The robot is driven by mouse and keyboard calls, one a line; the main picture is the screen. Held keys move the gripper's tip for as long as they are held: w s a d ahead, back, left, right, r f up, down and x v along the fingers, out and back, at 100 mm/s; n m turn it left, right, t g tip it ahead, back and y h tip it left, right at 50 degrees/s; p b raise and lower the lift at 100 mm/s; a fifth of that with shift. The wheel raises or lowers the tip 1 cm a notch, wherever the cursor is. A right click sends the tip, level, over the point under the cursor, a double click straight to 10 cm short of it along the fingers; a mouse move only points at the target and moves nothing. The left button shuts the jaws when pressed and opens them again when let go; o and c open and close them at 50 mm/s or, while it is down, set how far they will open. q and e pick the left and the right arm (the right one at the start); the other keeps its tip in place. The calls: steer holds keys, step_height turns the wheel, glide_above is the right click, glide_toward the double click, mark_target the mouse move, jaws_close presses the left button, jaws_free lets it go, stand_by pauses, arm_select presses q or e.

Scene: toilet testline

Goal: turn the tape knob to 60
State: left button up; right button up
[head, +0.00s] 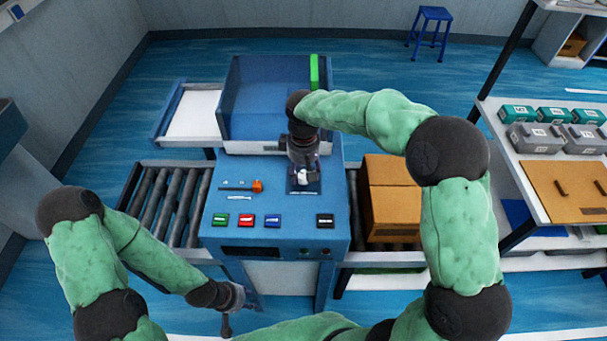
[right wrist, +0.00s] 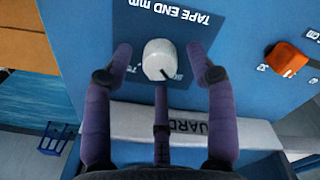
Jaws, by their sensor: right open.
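The tape knob (right wrist: 159,60) is a white round knob on a dark blue plate marked "TAPE END mm" in the right wrist view. A dark pointer line shows on its lower edge, and the scale numbers around it are partly hidden. In the head view the knob (head: 303,178) sits on the blue machine's top panel. My right gripper (right wrist: 160,62) is open, with purple fingers on either side of the knob and a third below it; I cannot tell if they touch it. My left gripper (head: 228,318) hangs low in front of the machine, its fingers too small to read.
An orange knob (head: 257,186) sits left on the blue panel (head: 225,205), above several coloured buttons (head: 245,220). A cardboard box (head: 390,200) stands on the roller conveyor at right. A blue guard tray (head: 265,100) rises behind the panel. Shelves with grey cases (head: 535,138) stand far right.

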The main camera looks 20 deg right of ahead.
steer(key=shift+f, duration=0.6)
steer(key=c, duration=1.1)
steer(key=shift+c, duration=0.2)
steer(key=shift+m, duration=0.4)
steer(key=m+p, duration=0.1)
steer(key=m, duration=0.2)
steer(key=shift+m, duration=2.5)
